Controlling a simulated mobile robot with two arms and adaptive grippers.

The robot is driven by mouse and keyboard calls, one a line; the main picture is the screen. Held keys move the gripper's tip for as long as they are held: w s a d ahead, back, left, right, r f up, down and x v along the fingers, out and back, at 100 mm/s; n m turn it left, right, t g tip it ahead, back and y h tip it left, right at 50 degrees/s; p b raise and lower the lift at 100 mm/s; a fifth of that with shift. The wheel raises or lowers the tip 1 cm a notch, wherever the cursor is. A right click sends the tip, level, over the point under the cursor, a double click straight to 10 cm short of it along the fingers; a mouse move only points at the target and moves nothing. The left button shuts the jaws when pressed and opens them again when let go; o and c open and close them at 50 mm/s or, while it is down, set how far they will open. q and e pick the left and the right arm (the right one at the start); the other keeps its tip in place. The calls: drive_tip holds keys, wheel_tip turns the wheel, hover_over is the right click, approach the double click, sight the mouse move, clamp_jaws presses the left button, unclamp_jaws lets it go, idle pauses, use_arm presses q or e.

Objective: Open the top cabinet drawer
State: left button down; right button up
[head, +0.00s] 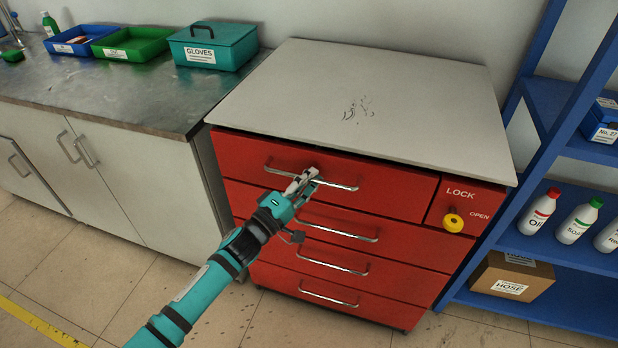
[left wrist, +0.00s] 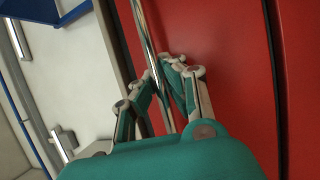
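The red cabinet's top drawer (head: 385,184) looks closed, its front about flush with the panel beside it. Its horizontal metal handle (head: 340,185) also shows in the left wrist view (left wrist: 142,30). My left gripper (head: 304,182) is at the left-middle part of this handle. In the left wrist view the bar runs between the two fingers (left wrist: 160,72), which are close together on either side of it and look shut on it. My right gripper is not in view.
Several lower drawers (head: 330,262) look closed. The grey cabinet top (head: 420,90) is bare except for dark marks. A metal counter (head: 130,95) with trays and a teal GLOVES box (head: 213,45) stands left. A blue shelf (head: 560,285) stands right. Floor in front is clear.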

use_arm(q)
drive_tip(key=s+a+p, duration=0.3)
drive_tip(key=s+p, duration=0.1)
drive_tip(key=s, duration=0.7)
drive_tip(key=s+a+p, duration=0.4)
drive_tip(key=s, duration=0.7)
drive_tip(key=s+a+p, duration=0.3)
drive_tip(key=s+p, duration=0.2)
drive_tip(key=s, duration=0.6)
drive_tip(key=shift+a, duration=0.4)
drive_tip(key=shift+r, duration=0.1)
drive_tip(key=c, duration=1.4)
unclamp_jaws()
drive_tip(key=shift+s, duration=0.1)
